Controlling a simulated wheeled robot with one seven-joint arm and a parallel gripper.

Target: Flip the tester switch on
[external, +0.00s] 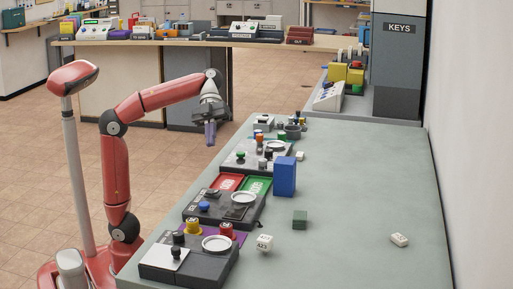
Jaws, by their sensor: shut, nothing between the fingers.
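My gripper (210,134) hangs with its fingers pointing down, left of the table's left edge and apart from everything on the table. Its fingers look together and empty. Several dark control boxes stand in a row along the table's left side. The nearest box (190,268) has a pale plate with a small dark knob or lever (176,252) and a round dish. A second box (222,211) has a blue button (204,206). A third box (236,160) has a green knob and dark upright knobs. I cannot tell which is the tester switch or how it is set.
A red tray (227,182) and green tray (257,185) lie between boxes. A tall blue block (284,178), green cube (299,220) and white blocks (264,243) stand to the right. The table's right half (370,190) is mostly clear. A grey KEYS cabinet (398,65) stands behind.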

